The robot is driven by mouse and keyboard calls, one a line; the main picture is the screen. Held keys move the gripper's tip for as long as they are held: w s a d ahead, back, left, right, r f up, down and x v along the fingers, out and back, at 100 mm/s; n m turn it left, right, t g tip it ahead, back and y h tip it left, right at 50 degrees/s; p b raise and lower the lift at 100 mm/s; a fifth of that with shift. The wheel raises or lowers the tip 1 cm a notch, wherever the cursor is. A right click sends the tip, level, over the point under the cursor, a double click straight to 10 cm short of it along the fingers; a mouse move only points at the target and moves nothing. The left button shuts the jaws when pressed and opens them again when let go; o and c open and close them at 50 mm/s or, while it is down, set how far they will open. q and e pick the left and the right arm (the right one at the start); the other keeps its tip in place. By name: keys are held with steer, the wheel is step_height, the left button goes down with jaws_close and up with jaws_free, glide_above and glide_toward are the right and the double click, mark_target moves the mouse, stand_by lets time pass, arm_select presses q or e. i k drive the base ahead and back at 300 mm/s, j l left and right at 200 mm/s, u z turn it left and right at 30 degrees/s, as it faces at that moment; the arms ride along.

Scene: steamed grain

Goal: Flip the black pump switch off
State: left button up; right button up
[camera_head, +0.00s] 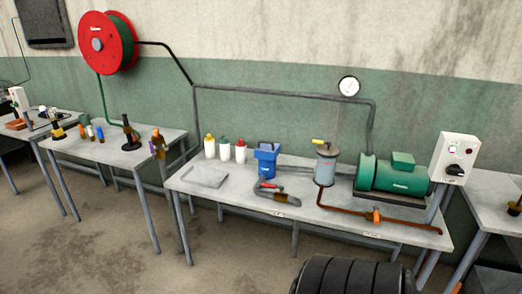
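The black pump switch (456,170) is a dark rotary knob on the lower front of a white control box (447,146). The box stands on a grey post at the right end of the middle table. Above the knob are a small green-and-white mark and a red spot. The knob is too small to tell its position. The green pump motor (392,178) sits on the table just left of the box. Neither of my grippers is in view.
The middle table (320,222) also holds a grey canister (326,165), a blue box (266,160), several bottles and a rusty pipe (345,213). A black ribbed round object (350,276) stands in front, at the bottom. Open floor lies at front left.

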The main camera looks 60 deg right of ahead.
mark_target(453, 169)
steer(key=z, duration=3.35)
steer(key=i+l, duration=0.85)
steer(key=l, duration=0.15)
steer(key=i+l+u, duration=0.1)
steer(key=i+l, duration=0.75)
steer(key=l, duration=0.2)
